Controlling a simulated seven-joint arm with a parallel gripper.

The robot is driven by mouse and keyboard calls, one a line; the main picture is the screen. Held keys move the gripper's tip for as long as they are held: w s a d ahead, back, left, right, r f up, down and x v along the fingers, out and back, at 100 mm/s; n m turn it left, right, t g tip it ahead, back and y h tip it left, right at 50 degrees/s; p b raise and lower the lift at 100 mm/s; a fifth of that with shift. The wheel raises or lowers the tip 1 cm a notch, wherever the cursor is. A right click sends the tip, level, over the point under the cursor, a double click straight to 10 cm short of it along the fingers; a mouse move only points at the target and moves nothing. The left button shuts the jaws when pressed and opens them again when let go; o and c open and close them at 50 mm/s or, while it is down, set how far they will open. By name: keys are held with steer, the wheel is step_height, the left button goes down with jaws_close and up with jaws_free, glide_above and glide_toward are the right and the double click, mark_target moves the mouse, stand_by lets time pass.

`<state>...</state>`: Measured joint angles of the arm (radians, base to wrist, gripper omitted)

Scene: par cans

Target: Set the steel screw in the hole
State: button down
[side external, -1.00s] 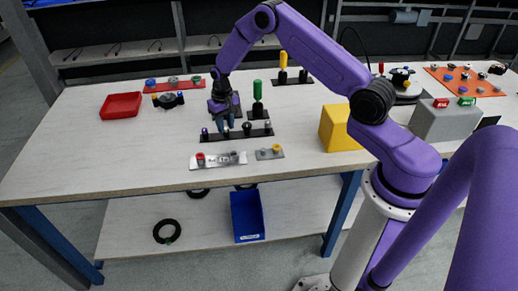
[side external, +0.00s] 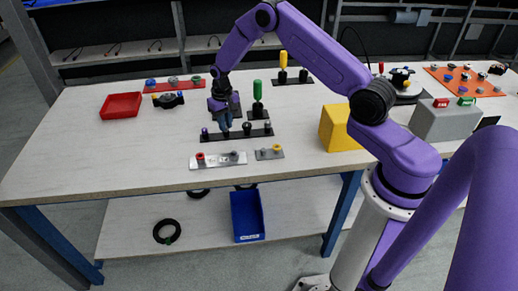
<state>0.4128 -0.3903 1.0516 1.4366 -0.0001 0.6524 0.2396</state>
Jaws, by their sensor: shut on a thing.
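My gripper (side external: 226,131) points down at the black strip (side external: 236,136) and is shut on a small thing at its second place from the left. The fingers hide nearly all of it; it appears to be the steel screw, still at the strip. Other small heads stand on the strip: a purple one (side external: 205,132) at the left, a dark one (side external: 247,128) and a greyish one (side external: 267,127) at the right. In front lie a silver plate (side external: 218,160) with a red and a dark piece, and a small grey plate (side external: 269,154) with a yellow piece. I cannot make out an empty hole.
A green-handled tool (side external: 257,91) stands close behind the strip, and a yellow-handled one (side external: 283,60) farther back. A yellow block (side external: 338,129) stands to the right. A red tray (side external: 121,105) lies at the left. The table's front left is clear.

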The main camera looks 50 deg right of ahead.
steer(key=shift+r, duration=2.75)
steer(key=s+a+n, duration=0.2)
steer(key=a+n, duration=0.2)
steer(key=a, duration=1)
steer(key=shift+n, duration=0.3)
steer(key=shift+a+f, duration=0.25)
steer(key=shift+f, duration=0.95)
steer(key=shift+a+f, duration=0.2)
steer(key=shift+f, duration=1)
steer(key=shift+s+f, duration=0.1)
steer(key=c, duration=1.4)
jaws_free()
steer(key=shift+o, duration=0.4)
